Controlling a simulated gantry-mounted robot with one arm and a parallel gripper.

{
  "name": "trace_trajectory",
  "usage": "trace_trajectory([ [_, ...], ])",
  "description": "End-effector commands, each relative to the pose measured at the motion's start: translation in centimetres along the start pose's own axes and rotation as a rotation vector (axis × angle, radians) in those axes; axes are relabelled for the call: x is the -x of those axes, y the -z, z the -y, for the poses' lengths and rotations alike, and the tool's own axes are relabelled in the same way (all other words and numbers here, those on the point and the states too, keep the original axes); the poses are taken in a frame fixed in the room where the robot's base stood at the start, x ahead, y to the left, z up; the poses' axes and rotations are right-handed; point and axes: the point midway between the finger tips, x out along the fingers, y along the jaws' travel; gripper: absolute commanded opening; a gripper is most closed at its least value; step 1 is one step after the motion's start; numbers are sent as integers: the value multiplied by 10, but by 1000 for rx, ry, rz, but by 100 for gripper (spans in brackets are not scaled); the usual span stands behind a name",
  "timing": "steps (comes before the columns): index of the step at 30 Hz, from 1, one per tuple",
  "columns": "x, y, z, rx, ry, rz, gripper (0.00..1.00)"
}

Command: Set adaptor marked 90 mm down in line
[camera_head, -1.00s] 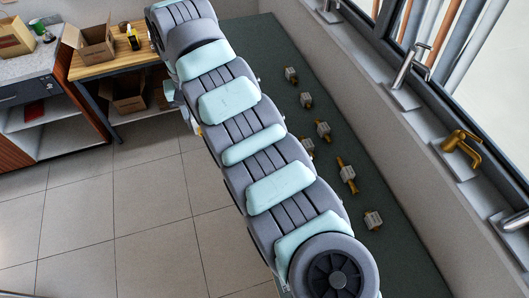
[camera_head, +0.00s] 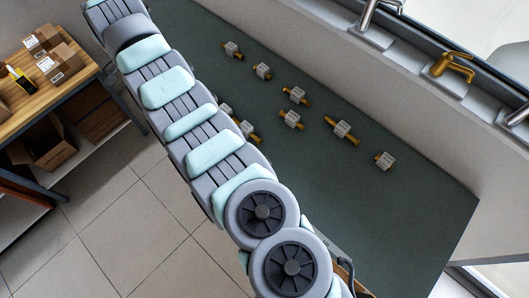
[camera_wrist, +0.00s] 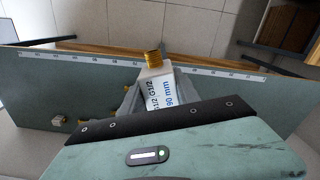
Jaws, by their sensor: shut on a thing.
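The adaptor marked 90 mm (camera_wrist: 164,94) is in my gripper (camera_wrist: 157,82) in the wrist view. It has a white label with blue "90 mm" and dark "G1/2" print, and a brass threaded end pointing up in the picture. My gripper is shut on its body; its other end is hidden. In the head view my arm hides the gripper and this adaptor. Several other adaptors with pale bodies and brass ends lie on the dark green bench top, such as one at the right (camera_head: 384,160) and a longer one (camera_head: 341,130).
A ruler strip (camera_wrist: 100,60) runs along the bench edge in the wrist view. The right part of the bench top (camera_head: 400,220) is clear. Taps (camera_head: 448,66) stand on a ledge behind. A wooden side table (camera_head: 50,85) with boxes stands at left.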

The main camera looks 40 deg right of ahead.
Motion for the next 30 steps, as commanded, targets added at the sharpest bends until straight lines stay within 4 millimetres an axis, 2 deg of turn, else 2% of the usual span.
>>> trace_trajectory([
  [3,-31,23,-21,-240,-5,3,0],
  [5,-44,37,-33,-374,-2,0,0],
  [10,-87,71,-78,-743,-3,-1,0],
  [17,-110,91,-110,-981,-1,-4,0],
  [24,-157,124,-188,-1420,-2,-4,0],
  [30,-183,143,-253,-1753,0,-4,0],
])
